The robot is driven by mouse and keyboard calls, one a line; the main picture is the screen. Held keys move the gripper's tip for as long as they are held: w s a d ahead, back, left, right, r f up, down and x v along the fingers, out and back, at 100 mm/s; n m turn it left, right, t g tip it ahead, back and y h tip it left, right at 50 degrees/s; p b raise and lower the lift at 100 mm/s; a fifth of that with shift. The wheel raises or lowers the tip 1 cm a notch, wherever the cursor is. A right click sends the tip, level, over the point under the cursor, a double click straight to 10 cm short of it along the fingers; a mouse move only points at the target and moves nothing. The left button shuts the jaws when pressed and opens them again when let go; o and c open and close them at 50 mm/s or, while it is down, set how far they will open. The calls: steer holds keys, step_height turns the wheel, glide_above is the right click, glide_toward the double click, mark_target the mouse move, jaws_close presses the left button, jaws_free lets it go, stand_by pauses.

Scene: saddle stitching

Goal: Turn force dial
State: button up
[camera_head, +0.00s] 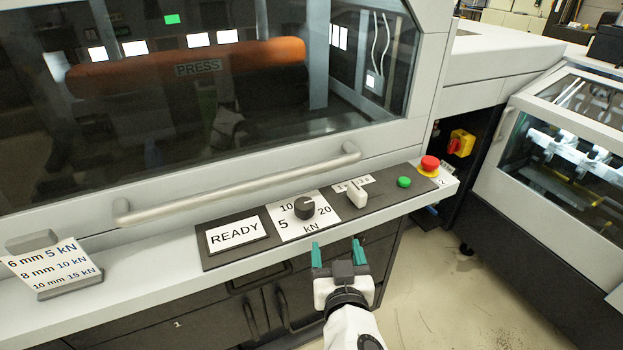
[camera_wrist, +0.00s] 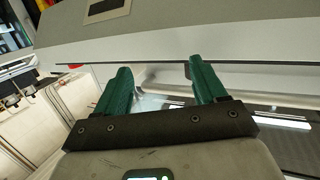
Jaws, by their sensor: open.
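The force dial (camera_head: 304,207) is a black round knob on a white plate (camera_head: 285,226) marked 5, 10, 20 and kN. It sits on the dark control strip of the press ledge. My gripper (camera_head: 337,250) is open and empty, in front of the ledge, below and to the right of the dial and apart from it. In the wrist view my gripper (camera_wrist: 160,80) shows two green fingers spread apart with nothing between them. The dial cannot be made out in the wrist view.
A READY display (camera_head: 237,235) is left of the dial. A white lever knob (camera_head: 356,195), green button (camera_head: 404,182) and red emergency stop (camera_head: 430,163) are to its right. A handle bar (camera_head: 240,190) runs behind. A kN card (camera_head: 52,264) stands at left.

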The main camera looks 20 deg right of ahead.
mark_target(303, 198)
steer(key=w+a+r, duration=0.1)
steer(key=w+a+r+t+y, duration=0.1)
steer(key=a+r+n+t, duration=0.1)
steer(key=a+r, duration=0.1)
steer(key=shift+w, duration=0.4)
steer(key=p+x, duration=0.3)
steer(key=x, duration=0.7)
steer(key=shift+w+r, duration=0.15)
steer(key=shift+w, duration=0.2)
steer(key=shift+c, duration=0.4)
steer(key=shift+y, duration=0.3)
steer(key=c, duration=0.9)
